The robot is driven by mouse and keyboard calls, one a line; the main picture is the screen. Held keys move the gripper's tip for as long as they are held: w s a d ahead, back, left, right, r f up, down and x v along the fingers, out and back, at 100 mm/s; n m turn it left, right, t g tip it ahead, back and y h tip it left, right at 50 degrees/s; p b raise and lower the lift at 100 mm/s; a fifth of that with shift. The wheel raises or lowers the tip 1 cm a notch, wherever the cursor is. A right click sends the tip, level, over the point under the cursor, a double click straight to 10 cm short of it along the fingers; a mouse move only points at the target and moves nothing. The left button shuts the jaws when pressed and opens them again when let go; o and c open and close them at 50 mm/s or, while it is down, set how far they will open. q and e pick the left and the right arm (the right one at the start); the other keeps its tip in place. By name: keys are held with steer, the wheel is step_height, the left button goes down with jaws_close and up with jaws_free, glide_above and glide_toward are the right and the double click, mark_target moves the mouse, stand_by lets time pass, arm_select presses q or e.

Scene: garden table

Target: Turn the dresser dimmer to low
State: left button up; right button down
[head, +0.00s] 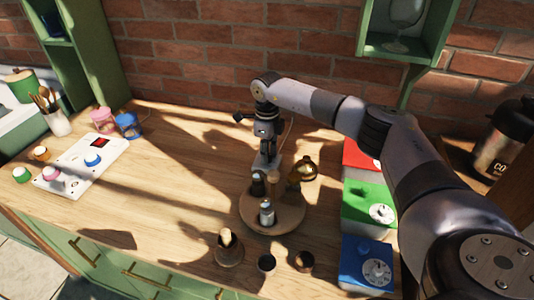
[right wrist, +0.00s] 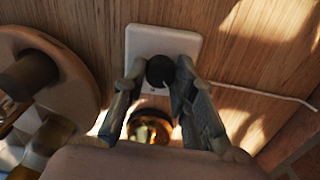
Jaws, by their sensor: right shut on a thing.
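The dimmer is a white square plate (right wrist: 146,38) with a round black knob (right wrist: 160,70), lying on the wooden top in the right wrist view. A pale cord runs from it to the right. My right gripper (right wrist: 160,80) has its two fingers on either side of the knob and is shut on it. In the head view my right gripper (head: 266,150) points down behind the round wooden tray; the knob is hidden there. I cannot read the knob's setting. My left gripper is not in view.
The round wooden tray (head: 287,219) with several bottles stands just in front of my right gripper. Red (head: 358,156), green (head: 359,208) and blue (head: 352,254) boxes stand to the right. A white panel (head: 77,172) with coloured knobs lies left. The middle-left top is clear.

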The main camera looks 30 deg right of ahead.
steer(key=shift+d+r, duration=0.1)
steer(key=c, duration=1.3)
jaws_free()
step_height(320, 180, up, 12)
